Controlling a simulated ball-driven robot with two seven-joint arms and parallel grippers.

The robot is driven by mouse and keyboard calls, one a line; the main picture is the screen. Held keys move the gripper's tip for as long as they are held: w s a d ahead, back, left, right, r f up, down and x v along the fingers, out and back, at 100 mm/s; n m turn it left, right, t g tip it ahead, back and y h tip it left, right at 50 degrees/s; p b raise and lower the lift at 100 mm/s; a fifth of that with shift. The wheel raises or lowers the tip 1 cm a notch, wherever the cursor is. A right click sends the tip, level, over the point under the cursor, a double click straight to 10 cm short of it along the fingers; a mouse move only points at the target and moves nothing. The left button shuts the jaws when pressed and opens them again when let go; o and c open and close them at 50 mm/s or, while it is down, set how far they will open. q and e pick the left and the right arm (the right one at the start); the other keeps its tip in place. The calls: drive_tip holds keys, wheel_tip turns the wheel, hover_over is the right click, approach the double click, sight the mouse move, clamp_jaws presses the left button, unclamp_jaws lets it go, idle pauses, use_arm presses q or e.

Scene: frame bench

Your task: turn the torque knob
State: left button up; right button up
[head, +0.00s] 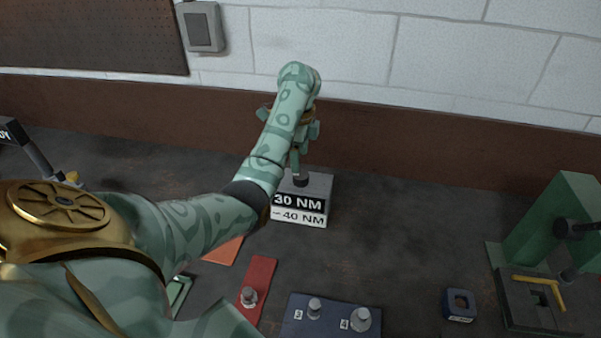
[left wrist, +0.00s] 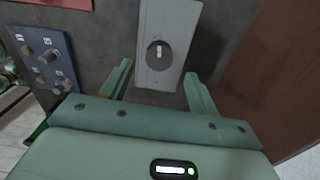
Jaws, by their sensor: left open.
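The torque knob (head: 301,181) is a dark round knob on top of a grey box (head: 318,188) labelled "30 NM" and "~ 40 NM". In the left wrist view the knob (left wrist: 159,55) shows a pale mark and sits on the grey box face (left wrist: 168,15). My left gripper (head: 297,160) is over the box, pointing down at the knob. In the left wrist view its fingers (left wrist: 159,70) are open and apart, one on each side of the knob, with visible gaps. I cannot tell whether the fingertips reach down to knob height. My right gripper is not in view.
A red plate (head: 262,275) and a dark blue plate (head: 335,328) with metal bolts lie in front of the box. A small blue block (head: 459,304) and a green fixture (head: 545,225) are at the right.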

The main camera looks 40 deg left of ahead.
sight(300, 174)
use_arm(q)
wheel_tip(300, 174, down, 7)
drive_tip(key=shift+r+b, duration=0.2)
drive_tip(key=shift+b, duration=1.05)
drive_tip(key=c, duration=1)
